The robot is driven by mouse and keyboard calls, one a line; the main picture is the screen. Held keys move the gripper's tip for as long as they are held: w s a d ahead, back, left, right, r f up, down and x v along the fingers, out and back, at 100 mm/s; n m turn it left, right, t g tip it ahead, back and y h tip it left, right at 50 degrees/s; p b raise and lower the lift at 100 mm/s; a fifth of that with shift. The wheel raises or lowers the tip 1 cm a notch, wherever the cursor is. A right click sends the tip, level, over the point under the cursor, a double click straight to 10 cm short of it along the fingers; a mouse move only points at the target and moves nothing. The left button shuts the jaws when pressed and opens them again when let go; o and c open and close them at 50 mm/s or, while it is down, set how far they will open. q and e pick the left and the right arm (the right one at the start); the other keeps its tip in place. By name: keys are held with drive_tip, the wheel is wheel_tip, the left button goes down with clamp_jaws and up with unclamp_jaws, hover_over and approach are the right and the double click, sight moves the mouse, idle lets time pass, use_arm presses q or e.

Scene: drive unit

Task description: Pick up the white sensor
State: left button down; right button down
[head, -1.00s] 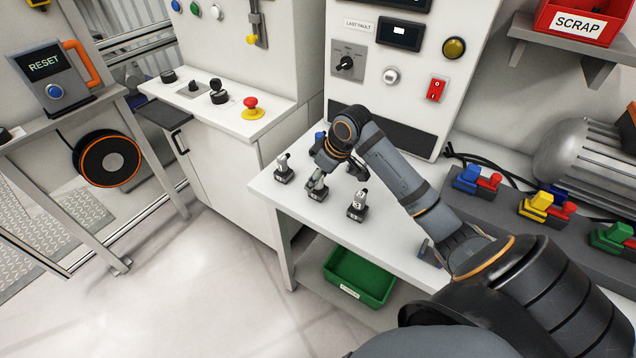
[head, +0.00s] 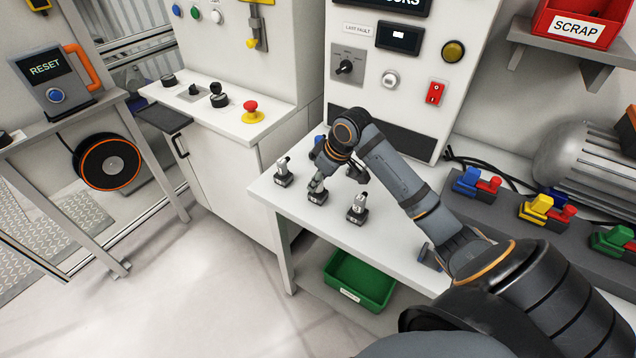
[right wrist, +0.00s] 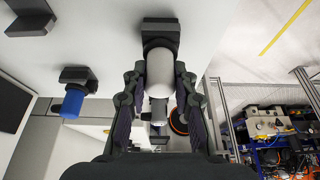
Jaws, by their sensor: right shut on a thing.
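The white sensor (head: 317,197), a pale cylinder on a dark square base, stands on the white bench, in the middle of a row of similar ones. My right gripper (head: 318,184) comes down over it and is shut on its pale body. In the right wrist view the pale cylinder (right wrist: 160,72) sits between the two fingers, with its dark base beyond. I cannot see a gap between its base and the bench. My left gripper is not in view.
Similar pale sensors stand close by on the left (head: 283,178) and right (head: 358,212). A blue-topped one (right wrist: 73,100) shows in the right wrist view. The panel (head: 390,130) rises behind the bench (head: 330,238). A green bin (head: 358,280) is below.

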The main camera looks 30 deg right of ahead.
drive_tip(key=shift+w+r, duration=0.1)
drive_tip(key=shift+r, duration=0.4)
drive_tip(key=s+a+r+b, duration=0.4)
drive_tip(key=s+a+r, duration=0.2)
drive_tip(key=s+r, duration=0.5)
drive_tip(key=shift+s+r+b, duration=0.3)
drive_tip(key=shift+s+r, duration=0.1)
drive_tip(key=shift+s, duration=0.5)
drive_tip(key=shift+a, duration=0.1)
